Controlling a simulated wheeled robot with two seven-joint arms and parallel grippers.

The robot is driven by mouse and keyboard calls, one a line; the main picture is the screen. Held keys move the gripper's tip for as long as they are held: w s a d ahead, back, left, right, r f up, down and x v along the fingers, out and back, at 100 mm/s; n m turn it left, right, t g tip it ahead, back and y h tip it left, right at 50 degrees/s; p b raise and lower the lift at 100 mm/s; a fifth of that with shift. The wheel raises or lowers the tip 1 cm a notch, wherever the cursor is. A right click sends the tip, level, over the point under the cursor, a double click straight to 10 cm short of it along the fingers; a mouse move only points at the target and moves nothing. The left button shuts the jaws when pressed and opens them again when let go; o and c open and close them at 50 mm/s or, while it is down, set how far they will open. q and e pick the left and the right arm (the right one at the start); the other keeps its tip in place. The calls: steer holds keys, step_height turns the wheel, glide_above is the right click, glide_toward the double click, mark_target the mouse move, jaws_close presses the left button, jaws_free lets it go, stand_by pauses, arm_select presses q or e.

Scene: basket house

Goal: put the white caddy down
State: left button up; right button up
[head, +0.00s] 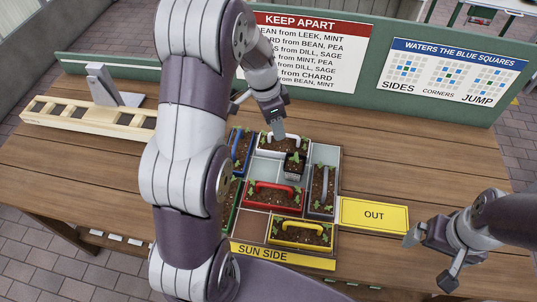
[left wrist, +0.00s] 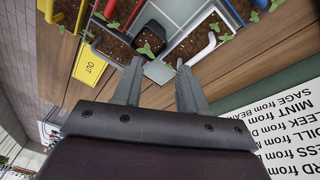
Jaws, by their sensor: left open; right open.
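The white caddy (head: 296,147) holds soil and seedlings and sits in the back row of the planting frame, between the blue caddy (head: 241,150) and the frame's right side. Its white handle also shows in the left wrist view (left wrist: 204,47). My left gripper (head: 277,130) is open just above the white caddy and partly hides it in the head view. In the left wrist view my left gripper's fingers (left wrist: 160,65) are apart with nothing held, the handle lying beside the right fingertip. Whether they touch is unclear. My right gripper (head: 432,258) is open and empty at the table's right front.
A small black pot (head: 294,166) stands just in front of the white caddy. Red (head: 257,204), grey (head: 322,199) and yellow (head: 300,238) caddies fill nearby places. A yellow OUT mat (head: 374,214) is empty. A wooden rack (head: 85,117) lies left; signs stand behind.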

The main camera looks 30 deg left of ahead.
arm_select(q)
steer(key=s+d+n+y, duration=0.1)
steer(key=s+d+n, duration=0.1)
steer(key=s+n, duration=0.2)
steer(key=s+d+r+n+y, duration=0.1)
steer(key=s+d+n, duration=0.2)
steer(key=s, duration=0.8)
steer(key=shift+s+d+r+n+t, duration=0.2)
steer(key=shift+s+d+n+t, duration=0.15)
steer(key=shift+n, duration=0.55)
